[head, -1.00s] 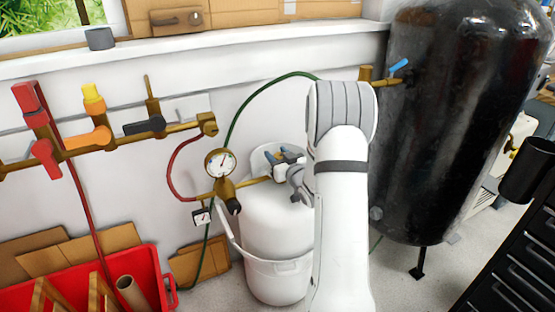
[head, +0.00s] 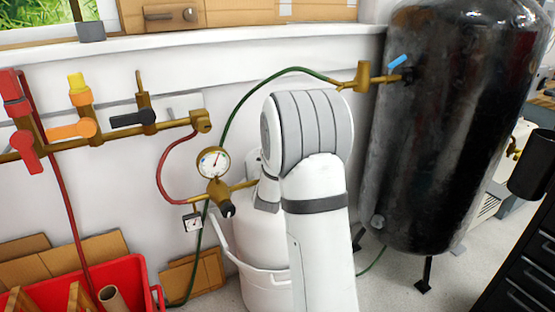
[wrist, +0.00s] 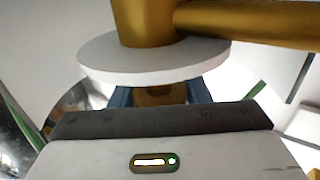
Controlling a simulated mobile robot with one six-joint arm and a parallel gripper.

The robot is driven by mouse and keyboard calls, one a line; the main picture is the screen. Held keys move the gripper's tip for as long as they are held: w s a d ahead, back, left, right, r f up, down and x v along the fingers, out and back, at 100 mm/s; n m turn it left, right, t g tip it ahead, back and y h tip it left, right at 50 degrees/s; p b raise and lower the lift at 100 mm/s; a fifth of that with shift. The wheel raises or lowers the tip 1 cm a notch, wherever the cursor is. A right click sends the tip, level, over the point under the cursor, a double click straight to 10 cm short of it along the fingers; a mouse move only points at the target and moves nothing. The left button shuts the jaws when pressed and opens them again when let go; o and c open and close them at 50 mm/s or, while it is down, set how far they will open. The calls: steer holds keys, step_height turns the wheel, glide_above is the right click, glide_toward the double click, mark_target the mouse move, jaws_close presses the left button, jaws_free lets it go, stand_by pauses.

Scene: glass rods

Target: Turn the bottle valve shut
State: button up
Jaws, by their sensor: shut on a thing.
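The white gas bottle (head: 258,235) stands on the floor against the wall, partly hidden by my arm. A brass regulator (head: 219,190) with a round gauge (head: 213,162) sits at its upper left, and its stem runs behind my wrist. In the head view my gripper and the bottle valve are hidden behind my arm. In the wrist view a brass valve body (wrist: 148,22) and a flat white disc (wrist: 150,60) are just beyond my gripper (wrist: 160,92). Its blue fingers are closed around a brass-coloured part of the valve below the disc; the fingertips are partly hidden.
A brass manifold with red, orange and black valve handles (head: 75,128) is on the wall at left. A green hose (head: 262,80) arches behind my arm to the black tank (head: 440,130) at right. A red crate (head: 125,275) is at lower left.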

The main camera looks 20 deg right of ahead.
stand_by(0.4)
steer(key=o, duration=1)
steer(key=shift+a, duration=0.1)
steer(key=p+v, duration=0.1)
steer(key=v, duration=0.6)
steer(key=shift+s+a, duration=0.2)
steer(key=shift+s, duration=0.1)
